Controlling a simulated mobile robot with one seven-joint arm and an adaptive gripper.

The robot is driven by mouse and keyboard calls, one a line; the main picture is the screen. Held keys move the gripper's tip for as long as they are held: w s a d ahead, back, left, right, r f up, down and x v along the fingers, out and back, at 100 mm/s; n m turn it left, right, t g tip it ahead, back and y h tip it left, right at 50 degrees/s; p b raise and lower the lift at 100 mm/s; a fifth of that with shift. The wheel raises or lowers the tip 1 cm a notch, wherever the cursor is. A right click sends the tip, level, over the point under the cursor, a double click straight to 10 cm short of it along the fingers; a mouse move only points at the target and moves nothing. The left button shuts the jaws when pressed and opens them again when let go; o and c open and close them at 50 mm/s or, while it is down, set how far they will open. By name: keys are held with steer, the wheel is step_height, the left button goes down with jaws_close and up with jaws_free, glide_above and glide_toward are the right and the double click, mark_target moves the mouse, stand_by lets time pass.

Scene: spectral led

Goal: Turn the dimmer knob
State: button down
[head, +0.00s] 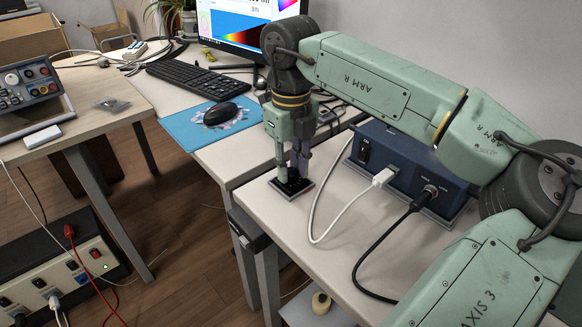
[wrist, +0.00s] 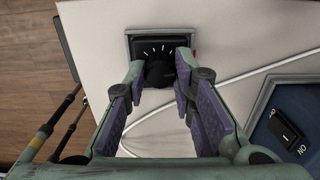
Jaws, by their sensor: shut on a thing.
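The dimmer knob (wrist: 160,72) is a black round knob on a black square plate with white tick marks and a grey frame (wrist: 128,42). The dimmer sits on the white table near its front left edge, and its frame also shows in the head view (head: 303,190). My gripper (wrist: 160,65) reaches down over it, with its two fingers on either side of the knob, shut on it. In the head view my gripper (head: 291,180) points straight down at the dimmer. The fingers hide part of the knob in both views.
A blue box (head: 405,160) with a switch, a white cable (head: 330,222) and a black cable (head: 362,262) stands right of the dimmer. A mouse (head: 220,113) on a blue mat, a keyboard (head: 187,78) and a monitor are behind. The tabletop before the box is mostly clear.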

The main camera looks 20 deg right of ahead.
mark_target(291, 171)
stand_by(0.5)
steer(key=c, duration=1.3)
jaws_free()
steer(key=shift+r, duration=0.1)
step_height(291, 171, up, 7)
steer(key=shift+r, duration=0.15)
stand_by(0.9)
